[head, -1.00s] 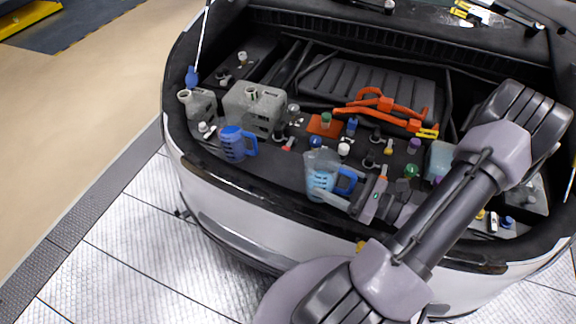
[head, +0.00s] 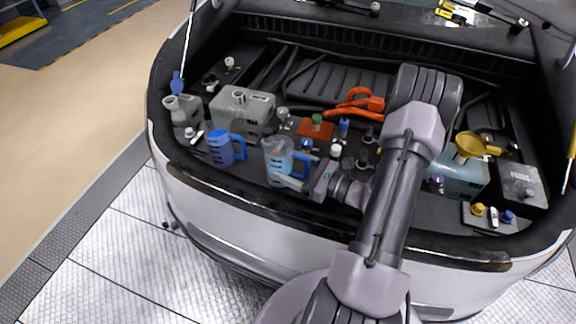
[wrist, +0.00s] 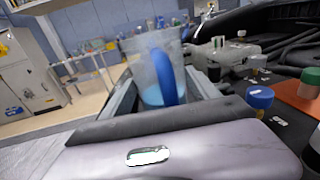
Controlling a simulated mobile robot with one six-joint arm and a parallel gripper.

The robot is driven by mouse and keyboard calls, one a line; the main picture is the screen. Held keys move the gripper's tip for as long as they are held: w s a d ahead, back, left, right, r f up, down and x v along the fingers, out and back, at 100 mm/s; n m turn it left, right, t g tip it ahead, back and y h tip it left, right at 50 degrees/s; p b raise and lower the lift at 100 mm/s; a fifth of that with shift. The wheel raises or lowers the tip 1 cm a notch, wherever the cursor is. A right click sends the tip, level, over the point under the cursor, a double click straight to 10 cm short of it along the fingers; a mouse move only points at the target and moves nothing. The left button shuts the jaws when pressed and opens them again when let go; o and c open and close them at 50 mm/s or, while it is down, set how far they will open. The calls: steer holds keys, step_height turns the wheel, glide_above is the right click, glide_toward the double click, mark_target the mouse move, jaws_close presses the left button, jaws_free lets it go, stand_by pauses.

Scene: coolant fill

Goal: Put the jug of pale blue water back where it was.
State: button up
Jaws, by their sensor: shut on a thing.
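The jug of pale blue water (head: 276,160) is a clear jug with a blue handle, near the front edge of the engine bay in the head view. My gripper (head: 288,181) is shut on it from the right. In the wrist view the jug (wrist: 152,72) stands between my fingers, roughly upright, with pale blue liquid low in it and its blue handle facing me. I cannot tell whether its base touches the surface below. A second, solid blue jug (head: 222,148) stands to its left, apart from it.
Grey reservoirs (head: 240,110) stand behind the jugs at the left. Several small capped fittings and orange cables (head: 350,108) lie behind my gripper. A yellow funnel (head: 474,146) sits on a pale blue tank at the right. The bay's dark front rim (head: 330,224) runs close in front.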

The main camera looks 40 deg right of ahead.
steer(key=o, duration=2)
steer(key=shift+f, duration=0.1)
steer(key=shift+r, duration=0.25)
steer(key=p+v, duration=0.2)
steer(key=v, duration=1)
steer(key=shift+p, duration=0.3)
